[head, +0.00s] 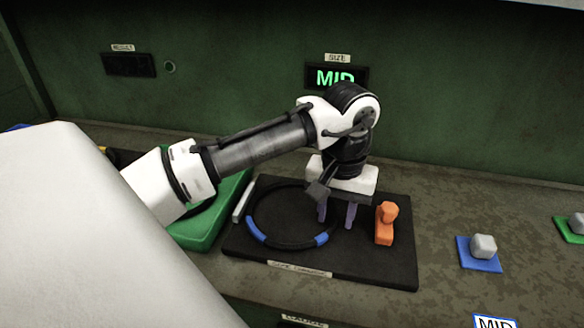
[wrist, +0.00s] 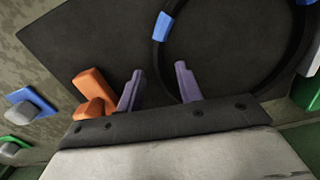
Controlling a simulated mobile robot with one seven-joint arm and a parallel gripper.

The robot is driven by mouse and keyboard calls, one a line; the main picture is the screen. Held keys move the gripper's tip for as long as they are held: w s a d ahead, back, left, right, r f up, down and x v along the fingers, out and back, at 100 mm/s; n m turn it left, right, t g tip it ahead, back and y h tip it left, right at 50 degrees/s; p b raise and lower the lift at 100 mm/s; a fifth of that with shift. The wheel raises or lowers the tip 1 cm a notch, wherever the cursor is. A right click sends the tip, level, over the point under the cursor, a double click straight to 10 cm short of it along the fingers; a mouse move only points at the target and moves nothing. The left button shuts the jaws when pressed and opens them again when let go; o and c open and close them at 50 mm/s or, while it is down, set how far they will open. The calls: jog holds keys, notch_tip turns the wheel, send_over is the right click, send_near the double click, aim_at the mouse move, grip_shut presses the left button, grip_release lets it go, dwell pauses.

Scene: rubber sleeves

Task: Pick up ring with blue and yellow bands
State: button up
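A black ring with blue bands (head: 256,237) lies flat on a dark board in the head view. No yellow band shows on its visible part. It also shows in the wrist view (wrist: 162,27), where its rim passes between the two finger lines and partly behind the right finger. My gripper (head: 336,217) is over the ring's right side, pointing down, with its purple fingers apart and nothing held. In the wrist view the gripper (wrist: 159,70) is likewise open. I cannot tell whether the fingers touch the ring or board.
An orange block-shaped piece (head: 386,224) stands on the dark board (head: 370,268), right of my gripper. A green tray (head: 213,228) is at the left, partly hidden by my arm. A grey knob on a blue square (head: 480,256) is farther right. A lit "MID" display (head: 336,77) is on the wall.

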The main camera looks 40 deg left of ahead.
grip_shut()
jog(key=shift+r, duration=0.15)
dwell(0.4)
